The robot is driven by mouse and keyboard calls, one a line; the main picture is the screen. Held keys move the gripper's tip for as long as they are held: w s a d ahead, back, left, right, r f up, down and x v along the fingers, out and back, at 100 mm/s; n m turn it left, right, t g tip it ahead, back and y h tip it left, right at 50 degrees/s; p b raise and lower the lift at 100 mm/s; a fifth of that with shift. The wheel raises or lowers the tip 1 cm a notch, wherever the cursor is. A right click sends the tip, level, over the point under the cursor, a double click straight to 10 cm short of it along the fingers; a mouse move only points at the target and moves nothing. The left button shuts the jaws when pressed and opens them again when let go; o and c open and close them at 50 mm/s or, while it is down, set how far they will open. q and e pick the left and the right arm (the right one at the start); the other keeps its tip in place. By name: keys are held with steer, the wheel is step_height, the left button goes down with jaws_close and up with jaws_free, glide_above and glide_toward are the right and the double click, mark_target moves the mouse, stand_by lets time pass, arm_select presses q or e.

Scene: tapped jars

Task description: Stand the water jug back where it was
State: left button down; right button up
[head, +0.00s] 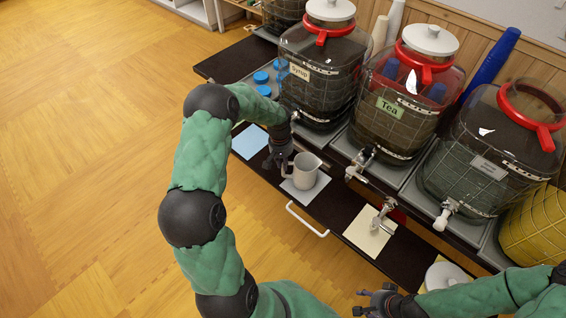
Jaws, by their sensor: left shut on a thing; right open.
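The water jug (306,171) is a pale grey pitcher with a handle on its left side. It appears upright over a light grey square mat (308,190) on the dark counter shelf; I cannot tell whether it touches the mat. My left gripper (283,168) is shut on the jug's handle and partly hides it. My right gripper (372,299) is open and empty at the bottom of the view, apart from the jug.
Large jars labelled Syrup (318,88) and Tea (398,122) and a third jar (482,150) stand behind, taps facing the shelf. A blue mat (250,142) and cream mat (360,238) flank the jug. A white handle (306,219) sticks out in front.

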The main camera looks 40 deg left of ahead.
arm_select(q)
steer(key=shift+f, duration=0.35)
stand_by(0.3)
steer(key=c, duration=1.1)
jaws_free()
steer(key=shift+c, duration=0.2)
steer(key=shift+r, duration=0.15)
steer(key=shift+s+a+r+p, duration=0.15)
steer(key=shift+r+p, duration=1.15)
steer(key=shift+r, duration=0.65)
steer(key=shift+w+a+r+p, duration=0.15)
steer(key=shift+r+p, duration=1.1)
steer(key=shift+r, duration=0.65)
steer(key=shift+s, duration=0.1)
step_height(320, 180, up, 12)
steer(key=shift+a, duration=0.4)
